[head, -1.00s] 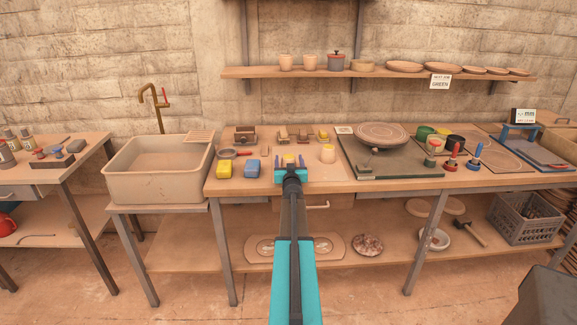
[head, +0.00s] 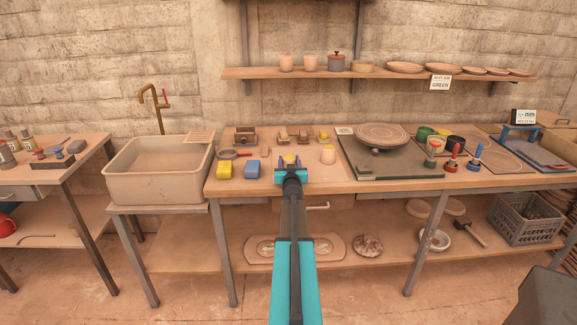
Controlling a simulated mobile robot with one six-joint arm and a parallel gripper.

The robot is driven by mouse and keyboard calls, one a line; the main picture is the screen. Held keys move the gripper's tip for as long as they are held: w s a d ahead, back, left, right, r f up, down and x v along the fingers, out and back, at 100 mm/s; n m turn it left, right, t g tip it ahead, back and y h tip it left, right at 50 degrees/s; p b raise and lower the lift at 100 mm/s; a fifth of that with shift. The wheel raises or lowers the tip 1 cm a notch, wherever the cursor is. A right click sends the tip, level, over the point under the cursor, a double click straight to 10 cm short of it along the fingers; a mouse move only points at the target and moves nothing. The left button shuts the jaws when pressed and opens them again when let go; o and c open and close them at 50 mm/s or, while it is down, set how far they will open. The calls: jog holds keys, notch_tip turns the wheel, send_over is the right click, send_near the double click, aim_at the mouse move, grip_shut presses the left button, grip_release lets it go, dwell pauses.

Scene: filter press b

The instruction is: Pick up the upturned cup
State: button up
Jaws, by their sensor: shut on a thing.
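My gripper (head: 290,163) is at the front middle of the workbench, seen from behind, with its fingers pointing away. It is shut on a small yellow thing (head: 289,157), of which only the top shows between the fingers. My gripper hides the rest, so I cannot tell its full shape or whether it touches the bench. A small pale peach cup-like piece (head: 328,155) stands on the bench just right of my gripper, apart from it. It looks narrower at the top, like an upturned cup.
A yellow block (head: 224,170) and a blue block (head: 252,169) lie left of my gripper. Small wooden pieces (head: 302,136) are behind it. A round wheel (head: 382,135) on a dark board stands right. A shelf (head: 300,72) with pots and plates hangs above. A sink (head: 158,178) is left.

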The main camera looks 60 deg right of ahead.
aim_at(290, 158)
jog(key=shift+r, duration=0.15)
jog(key=shift+r, duration=0.9)
jog(key=shift+s+a+r, duration=0.15)
jog(key=shift+r, duration=0.3)
jog(key=shift+s+a+r, duration=0.1)
jog(key=shift+s+r, duration=0.05)
jog(key=shift+r, duration=0.25)
jog(key=s+a+r+p, duration=0.1)
jog(key=s+a+p, duration=0.1)
jog(key=s+a, duration=0.6)
jog(key=shift+s+a+p, duration=0.3)
jog(key=shift+s+a, duration=0.1)
jog(key=shift+s, duration=1.8)
jog(key=shift+r, duration=0.1)
